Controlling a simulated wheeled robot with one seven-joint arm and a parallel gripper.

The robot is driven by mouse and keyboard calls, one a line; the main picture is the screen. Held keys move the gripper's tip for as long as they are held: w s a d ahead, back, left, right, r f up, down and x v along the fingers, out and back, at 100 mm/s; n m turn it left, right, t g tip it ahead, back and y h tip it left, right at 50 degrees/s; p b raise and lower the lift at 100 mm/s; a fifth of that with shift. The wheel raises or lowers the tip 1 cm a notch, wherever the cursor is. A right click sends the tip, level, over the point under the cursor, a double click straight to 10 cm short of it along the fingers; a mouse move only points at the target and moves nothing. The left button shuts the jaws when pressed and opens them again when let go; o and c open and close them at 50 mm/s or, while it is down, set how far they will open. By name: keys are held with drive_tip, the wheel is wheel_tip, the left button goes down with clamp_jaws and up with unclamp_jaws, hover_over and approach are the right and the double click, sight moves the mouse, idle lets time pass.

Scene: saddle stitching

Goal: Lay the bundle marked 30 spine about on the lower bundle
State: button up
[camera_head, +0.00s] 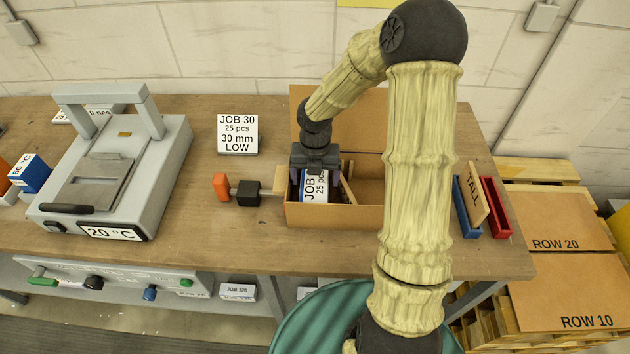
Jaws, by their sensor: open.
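A bundle (314,188) with a white label and a blue edge lies in the left part of an open cardboard box (345,217). Its label shows "JOB" and "25 pcs"; the number is hidden by my gripper. My gripper (316,179) points down into the box right over this bundle, with its open fingers at either side of it. I cannot tell whether the fingers touch it. A lower bundle under it cannot be made out. A white card (238,134) behind reads "JOB 30, 25 pcs, 30 mm, LOW".
Left of the box lie an orange-and-black tool (236,188) and a grey press (120,175) marked 20 °C. Right of it stand blue (466,208) and red (495,207) holders with a "TALL" board (479,195). The box's right compartment looks empty. My arm hides part of it.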

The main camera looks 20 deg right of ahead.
sight(316, 185)
wheel_tip(316, 185, up, 10)
drive_tip(key=shift+p, duration=0.3)
idle(0.5)
drive_tip(key=s+m+t, duration=0.1)
drive_tip(key=s+m, duration=0.3)
drive_tip(key=m, duration=0.6)
drive_tip(key=s+r+m, duration=0.1)
drive_tip(key=s+m, duration=0.4)
drive_tip(key=m, duration=0.6)
drive_tip(key=s+m+t, duration=0.1)
drive_tip(key=s+m, duration=0.4)
drive_tip(key=m, duration=0.6)
drive_tip(key=shift+s+r+t, duration=0.2)
drive_tip(key=shift+t, duration=0.1)
drive_tip(key=shift+c, duration=0.5)
